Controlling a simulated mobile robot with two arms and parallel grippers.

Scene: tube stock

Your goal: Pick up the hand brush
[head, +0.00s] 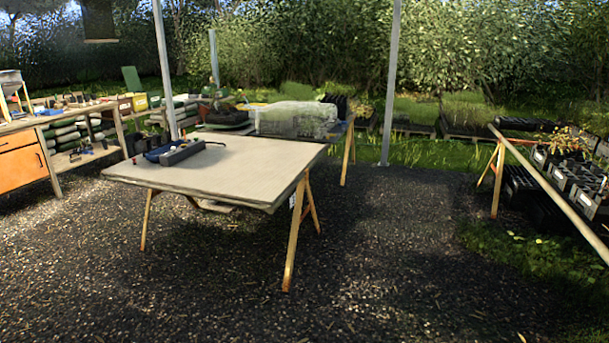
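I cannot make out a hand brush for certain. A long dark grey object (188,151) lies on the far left part of the pale trestle table (235,170), with a smaller blue and dark item (157,153) beside it. At this distance I cannot tell what either one is. Small items also lie on the wooden workbench (18,123) at the left, too small to name. Neither of my grippers is in view.
A clear plastic-covered block (296,119) stands behind the table. Metal posts (391,85) rise behind and at the left. Dark gravel ground (390,260) is open in front and to the right of the table.

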